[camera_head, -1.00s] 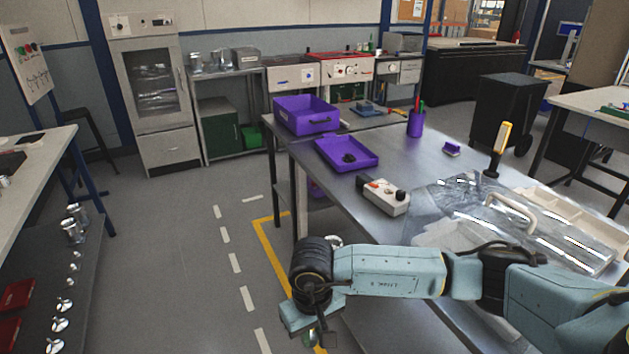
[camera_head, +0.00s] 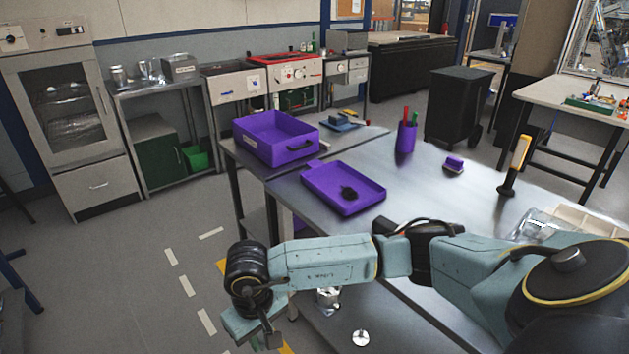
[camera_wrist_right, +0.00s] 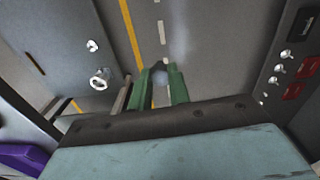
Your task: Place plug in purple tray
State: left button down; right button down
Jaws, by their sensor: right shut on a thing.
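My right gripper (camera_head: 268,341) hangs low, beyond the table's left edge and well apart from the tray. In the right wrist view its green fingers (camera_wrist_right: 160,80) are closed around a small greyish piece (camera_wrist_right: 160,73), which I take for the plug; it is mostly hidden by the fingers. A purple thing also shows at the lower left of the wrist view (camera_wrist_right: 20,158). My left gripper is not in view.
A deeper purple bin (camera_head: 275,152) stands behind the tray. Floor at left is clear.

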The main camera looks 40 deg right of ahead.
aim_at(341, 187)
jog(key=i, duration=2.7)
jog(key=z, duration=1.75)
